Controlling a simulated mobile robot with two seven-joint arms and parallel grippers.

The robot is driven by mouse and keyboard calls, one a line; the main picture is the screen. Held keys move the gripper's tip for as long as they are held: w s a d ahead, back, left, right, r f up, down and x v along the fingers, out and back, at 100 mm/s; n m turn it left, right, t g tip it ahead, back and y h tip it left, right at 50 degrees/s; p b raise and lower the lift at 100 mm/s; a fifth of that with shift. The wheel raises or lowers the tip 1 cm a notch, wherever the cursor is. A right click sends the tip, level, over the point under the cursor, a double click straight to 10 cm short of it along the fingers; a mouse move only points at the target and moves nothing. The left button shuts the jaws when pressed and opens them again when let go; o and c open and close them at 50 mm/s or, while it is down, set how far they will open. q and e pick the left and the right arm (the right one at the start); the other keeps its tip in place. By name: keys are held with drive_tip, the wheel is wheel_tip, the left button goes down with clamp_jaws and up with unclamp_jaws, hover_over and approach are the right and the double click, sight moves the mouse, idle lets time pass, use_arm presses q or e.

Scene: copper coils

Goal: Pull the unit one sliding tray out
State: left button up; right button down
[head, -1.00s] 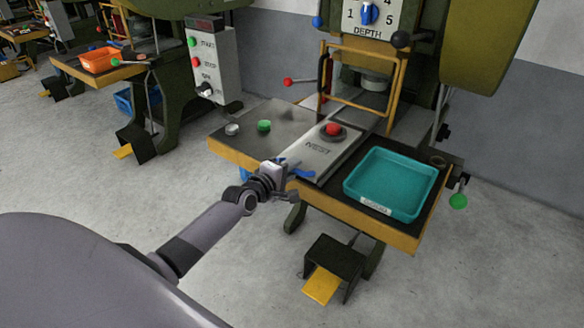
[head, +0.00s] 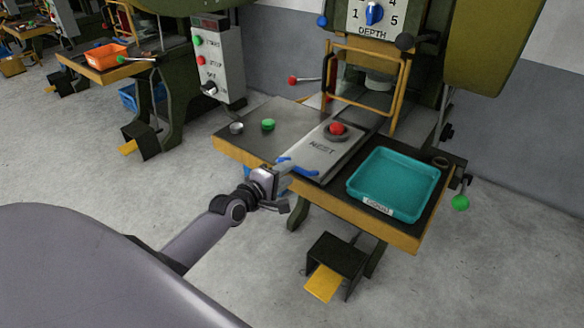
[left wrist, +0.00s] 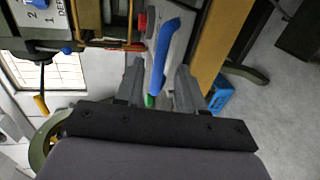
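The sliding tray (head: 322,150) is a light grey plate marked NEST, with a red button on a dark round base (head: 337,130). It lies on the bench below the press, its front end at the bench's front edge. A blue bar handle (head: 299,167) is on that front end; it also shows in the left wrist view (left wrist: 166,48). My left gripper (left wrist: 160,68) is open, with the blue handle seen between its fingers and gaps at both sides. In the head view my left gripper (head: 283,182) is just in front of the handle. Contact cannot be told. My right gripper is not in view.
A teal bin (head: 395,183) stands on the bench right of the tray. A green button (head: 268,125) and a small grey one (head: 236,128) are to the left. A yellow pedal (head: 323,283) is below on the floor. The floor at the left is open.

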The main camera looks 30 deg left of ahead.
use_arm(q)
drive_tip(key=shift+v, duration=1.15)
drive_tip(key=s+d+f+m+g+p, duration=0.1)
drive_tip(key=s+d+f+m, duration=0.1)
drive_tip(key=s+d+m, duration=0.3)
drive_tip(key=s+d+f+m+g+p, duration=0.2)
drive_tip(key=s+d+m, duration=0.2)
drive_tip(key=s+m, duration=0.4)
drive_tip(key=s+d+f+m+g+h+p, duration=0.1)
drive_tip(key=s+d+m, duration=0.4)
drive_tip(key=s, duration=0.6)
wheel_tip(320, 180, down, 2)
drive_tip(key=shift+d+f+m+g+p, duration=0.15)
drive_tip(key=shift+d+m+g+p, duration=0.15)
drive_tip(key=shift+m+g+p, duration=0.3)
